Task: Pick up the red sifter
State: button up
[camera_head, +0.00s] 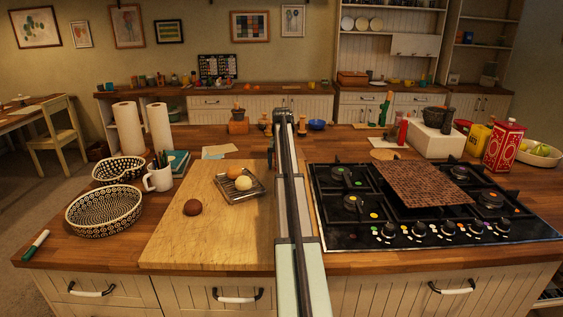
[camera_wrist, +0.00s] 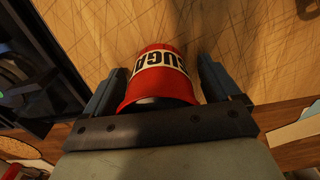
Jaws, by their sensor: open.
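The red sifter (camera_wrist: 160,85) shows in the wrist view, with a white band and dark letters reading part of "SUGAR". It is over the scratched pale wooden board (camera_wrist: 150,20). The two fingers of my gripper (camera_wrist: 157,68) are open, one on each side of the sifter, with a narrow gap visible at the right finger. Whether the left finger touches it I cannot tell. The lower end of the sifter is hidden by my gripper's dark crossbar. In the head view my arm (camera_head: 288,180) stands in front of that spot, and I cannot make out the sifter or fingers.
A black gas stove (camera_head: 345,225) lies just right of my arm. Patterned bowls (camera_head: 104,212) and a white mug (camera_head: 158,178) stand left.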

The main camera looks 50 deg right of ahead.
jog(key=shift+c, duration=0.5)
jog(key=c, duration=1)
jog(key=shift+o, duration=0.2)
notch_tip(320, 180, up, 10)
jog(key=o, duration=0.4)
jog(key=c, duration=0.4)
dwell(0.6)
dwell(0.4)
